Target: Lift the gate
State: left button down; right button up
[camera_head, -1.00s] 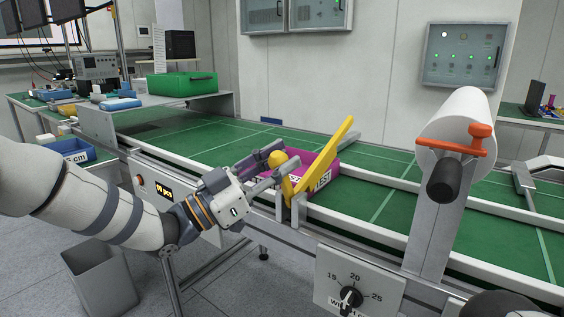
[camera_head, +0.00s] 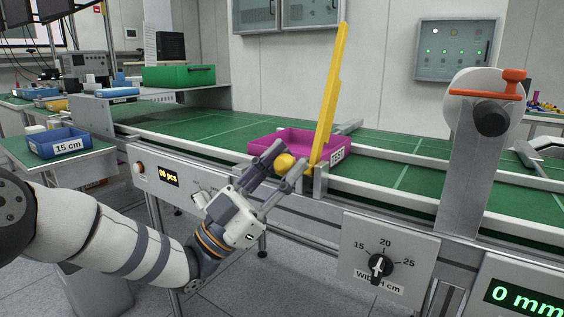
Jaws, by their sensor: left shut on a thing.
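The gate is a yellow bar (camera_head: 328,95) on a post at the near edge of the conveyor. It stands steeply upright, its top leaning a little to the right. A round yellow knob (camera_head: 284,162) sits at its lower end. My left gripper (camera_head: 287,165) is shut on this knob, with one finger on each side of it. The fingers hide part of the knob and the gate's pivot. A magenta bin (camera_head: 262,142) labelled TEST stands on the green belt just behind the gate. My right gripper is not in view.
Metal rails (camera_head: 400,186) run along the conveyor. A roll holder (camera_head: 474,150) with an orange handle stands at the right. A width dial (camera_head: 379,265) and a 0 mm display (camera_head: 522,302) are on the front. A blue bin (camera_head: 58,142) sits at the left.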

pick_arm(q)
jog(key=shift+f, duration=0.75)
jog(key=shift+s, duration=0.1)
jog(key=c, duration=1.6)
grip_release()
jog(key=o, duration=0.4)
jog(key=shift+w+d, duration=0.2)
jog(key=shift+r, duration=0.1)
jog(key=shift+a, duration=0.1)
jog(key=v, duration=1.2)
jog(key=shift+s+r, duration=0.1)
jog(key=shift+s, duration=0.05)
